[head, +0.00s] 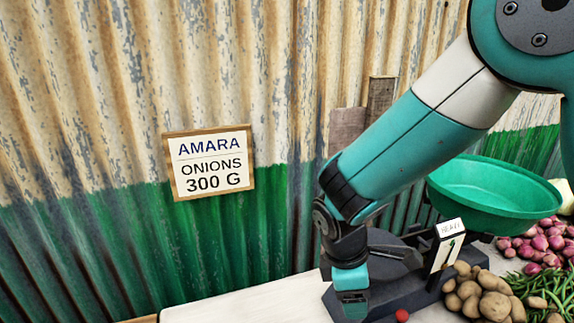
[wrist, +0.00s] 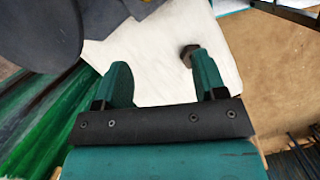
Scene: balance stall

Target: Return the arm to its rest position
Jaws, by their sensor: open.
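My arm (head: 410,150) reaches down from the upper right of the head view to the counter. My gripper (wrist: 160,75) is open in the wrist view, with two green fingers apart and nothing between them but the white counter top (wrist: 150,50). A small dark faceted piece (wrist: 188,52) shows at the tip of the right finger; I cannot tell whether they touch. In the head view the wrist end is low, in front of the dark balance base (head: 408,293), and its fingertips are not clear.
The balance carries a green basin (head: 495,195) and a white pointer card (head: 446,245). Potatoes (head: 490,300), red onions (head: 545,240) and green beans (head: 540,288) lie at right. A sign (head: 210,162) reading "AMARA ONIONS 300 G" hangs on the corrugated wall (head: 90,130). The left counter (head: 235,305) looks clear.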

